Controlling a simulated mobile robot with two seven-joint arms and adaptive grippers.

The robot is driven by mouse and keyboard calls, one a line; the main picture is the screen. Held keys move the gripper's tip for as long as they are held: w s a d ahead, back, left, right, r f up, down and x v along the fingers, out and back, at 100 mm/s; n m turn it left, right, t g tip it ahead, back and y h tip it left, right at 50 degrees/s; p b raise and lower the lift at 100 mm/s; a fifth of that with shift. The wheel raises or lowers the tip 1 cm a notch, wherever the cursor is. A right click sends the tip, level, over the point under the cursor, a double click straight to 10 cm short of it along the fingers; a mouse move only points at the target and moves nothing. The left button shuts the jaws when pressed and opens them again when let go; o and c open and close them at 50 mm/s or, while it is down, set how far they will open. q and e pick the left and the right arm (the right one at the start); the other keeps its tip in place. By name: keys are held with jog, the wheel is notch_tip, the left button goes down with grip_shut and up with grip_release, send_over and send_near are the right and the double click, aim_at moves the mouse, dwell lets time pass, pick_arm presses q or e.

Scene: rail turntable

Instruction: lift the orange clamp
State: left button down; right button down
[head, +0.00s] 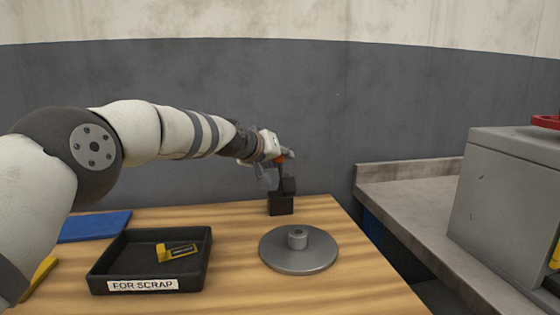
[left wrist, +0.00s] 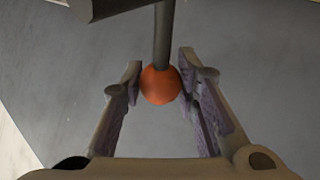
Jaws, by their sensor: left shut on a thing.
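The orange clamp shows in the head view as a small orange part (head: 281,158) at the far side of the table, with dark parts below it. In the left wrist view its round orange knob (left wrist: 160,85) sits between the fingers, with a dark rod running up from it. My left gripper (head: 272,172) is shut on the clamp at this orange part. A black block (head: 281,205) stands on the table directly below. Whether the clamp's dark lower part touches the block is too small to tell. My right gripper is not in view.
A round grey turntable disc (head: 299,262) with a central hub lies in front of the block. A black "FOR SCRAP" tray (head: 103,263) holds a yellow piece (head: 178,251). A blue flat item (head: 95,226) lies behind it. A grey bench (head: 400,185) with a metal box (head: 505,190) stands right.

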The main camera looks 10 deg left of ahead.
pick_arm(q)
jog(key=shift+w+a, duration=0.25)
jog(key=shift+w, duration=0.25)
jog(key=c, duration=1.6)
grip_release()
jog(key=o, duration=0.4)
jog(key=shift+w+f, duration=0.1)
jog(key=shift+s, duration=0.2)
jog(key=v, duration=1.1)
jog(key=shift+s+a+r, duration=0.15)
jog(key=shift+s+r, duration=0.1)
jog(key=shift+s, duration=0.05)
